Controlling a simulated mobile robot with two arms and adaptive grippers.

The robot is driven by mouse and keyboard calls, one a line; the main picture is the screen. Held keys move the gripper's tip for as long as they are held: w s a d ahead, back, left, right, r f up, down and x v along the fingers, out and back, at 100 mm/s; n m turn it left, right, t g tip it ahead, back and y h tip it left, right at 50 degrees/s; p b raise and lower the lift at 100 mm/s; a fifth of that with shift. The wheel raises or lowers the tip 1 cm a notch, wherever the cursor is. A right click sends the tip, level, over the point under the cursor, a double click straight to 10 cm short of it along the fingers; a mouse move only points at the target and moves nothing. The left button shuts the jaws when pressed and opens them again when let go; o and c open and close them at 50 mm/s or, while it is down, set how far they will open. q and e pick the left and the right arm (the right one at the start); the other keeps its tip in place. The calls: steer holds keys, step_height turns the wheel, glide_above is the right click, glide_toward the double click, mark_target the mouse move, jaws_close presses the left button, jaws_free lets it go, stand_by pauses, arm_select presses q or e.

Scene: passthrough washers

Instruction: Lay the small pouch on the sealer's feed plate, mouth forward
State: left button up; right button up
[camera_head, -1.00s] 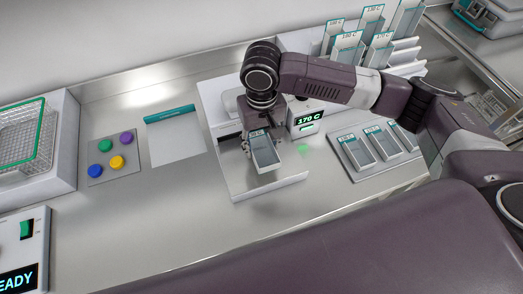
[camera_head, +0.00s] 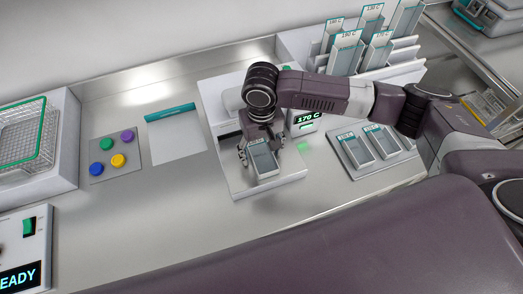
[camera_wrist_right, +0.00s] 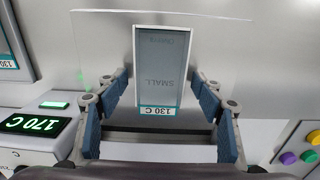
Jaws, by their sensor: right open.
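The small pouch (camera_head: 263,160) is a grey rectangle with pale borders. It lies on the pale feed plate (camera_head: 239,185) in front of the sealer. The wrist view shows the pouch (camera_wrist_right: 163,70) marked "SMALL", with its "130 C" label end towards my gripper. I cannot tell which end is its mouth. My right gripper (camera_head: 260,148) is open over the label end. In the wrist view its blue-padded fingers (camera_wrist_right: 161,88) stand on either side of the pouch, with gaps. The sealer (camera_head: 304,122) shows "170 C" in green and is partly hidden by my wrist. My left gripper is not in view.
A tray (camera_head: 346,162) of pouches lies right of the sealer, and a rack (camera_head: 403,55) of pouches stands behind. A sheet with a teal edge (camera_head: 176,138) and a pad with coloured knobs (camera_head: 113,160) lie left. The front counter is clear.

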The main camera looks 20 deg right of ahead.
mark_target(261, 154)
steer(key=shift+r, duration=0.15)
step_height(261, 154, up, 12)
steer(key=b, duration=0.3)
steer(key=shift+f, duration=0.2)
stand_by(0.3)
